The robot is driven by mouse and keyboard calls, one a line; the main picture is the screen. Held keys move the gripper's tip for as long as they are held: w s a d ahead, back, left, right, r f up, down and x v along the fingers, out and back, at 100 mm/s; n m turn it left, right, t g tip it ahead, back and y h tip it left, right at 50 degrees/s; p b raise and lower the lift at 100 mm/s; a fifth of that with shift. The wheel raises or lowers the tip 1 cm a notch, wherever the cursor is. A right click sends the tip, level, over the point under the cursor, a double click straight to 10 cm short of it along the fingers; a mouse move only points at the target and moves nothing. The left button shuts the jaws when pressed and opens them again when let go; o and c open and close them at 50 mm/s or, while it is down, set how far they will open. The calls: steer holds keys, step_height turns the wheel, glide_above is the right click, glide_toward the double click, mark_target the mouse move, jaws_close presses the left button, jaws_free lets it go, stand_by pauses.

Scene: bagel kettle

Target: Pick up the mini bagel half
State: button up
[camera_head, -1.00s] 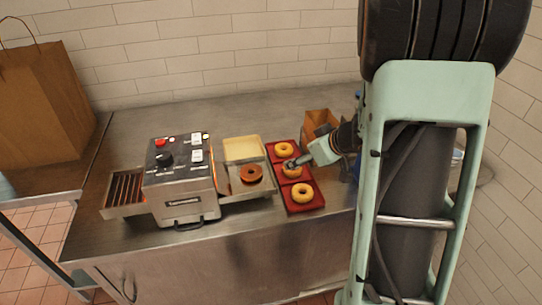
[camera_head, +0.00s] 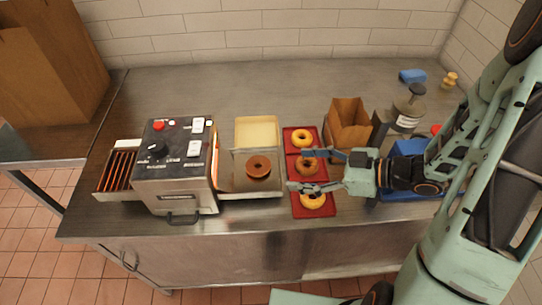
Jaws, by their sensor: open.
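Three ring-shaped bagel pieces lie in a row on a red tray (camera_head: 300,213): a yellow one (camera_head: 302,138) at the back, a browner one (camera_head: 307,166) in the middle, and a yellow one (camera_head: 312,201) at the front. A dark brown ring (camera_head: 258,166) lies on the toaster's metal tray. I cannot tell which is the mini bagel half. My gripper (camera_head: 303,170) comes from the right over the red tray, open and empty. Its fingers show on the back and front sides of the middle piece; the front finger partly covers the front piece. Its height above them is unclear.
A toaster (camera_head: 176,167) stands to the left, with a cream tray (camera_head: 256,132) beside it. A brown paper bag (camera_head: 349,124), a canister (camera_head: 410,106) and a blue bin (camera_head: 407,147) stand close to my arm.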

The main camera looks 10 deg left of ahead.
glide_toward(255, 165)
steer(key=shift+a+f, duration=0.35)
steer(key=shift+f, duration=0.1)
steer(key=x, duration=0.3)
steer(key=p+x, duration=0.1)
steer(key=shift+a+r, duration=0.15)
steer(key=shift+a, duration=0.35)
steer(key=shift+w+a, duration=0.15)
steer(key=shift+a, duration=0.2)
steer(key=c, duration=0.9)
